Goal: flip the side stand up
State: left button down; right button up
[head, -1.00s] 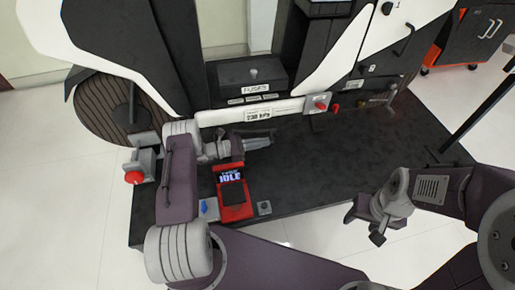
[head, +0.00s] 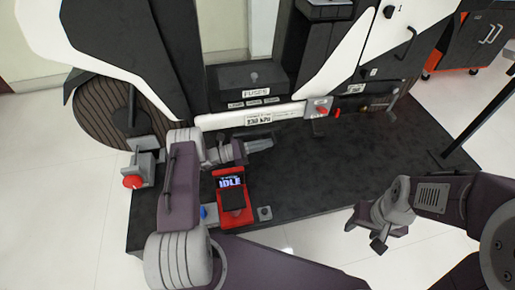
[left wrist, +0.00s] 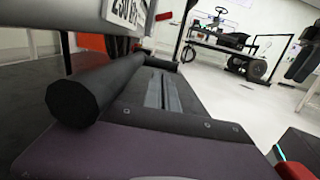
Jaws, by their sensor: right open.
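My left gripper (head: 258,146) is low in front of the white rail of the machine, pointing right above the black platform. Its fingers look close together, but whether they are fully shut is unclear. In the left wrist view a thick black round bar (left wrist: 85,92) runs beside the grey fingers (left wrist: 163,92). The bar may be the side stand, lying about level; I cannot tell for certain. No clear side stand shows in the head view, where my left arm covers part of the area. My right gripper (head: 368,226) is open and empty off the platform's front right edge.
The black platform (head: 330,165) is clear to the right of the left gripper. A red device with an IDLE screen (head: 234,200) is at its front edge. A red knob on a grey block (head: 133,182) is at the left; another red knob (head: 321,111) is on the rail.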

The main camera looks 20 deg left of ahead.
pick_arm(q)
jog(key=s+a+f, duration=0.1)
jog(key=a+f, duration=0.1)
jog(key=f, duration=0.1)
jog(key=s+a+f+b, duration=0.1)
jog(key=s+a+f, duration=0.1)
jog(key=a+f, duration=0.1)
jog(key=s+a+f, duration=0.1)
jog(key=a+f, duration=0.1)
jog(key=f, duration=0.1)
jog(key=shift+s+a+f+b, duration=0.15)
jog(key=shift+s+f+b, duration=0.05)
jog(key=shift+s+b, duration=0.15)
jog(key=shift+s+a+f, duration=0.2)
jog(key=shift+a, duration=0.1)
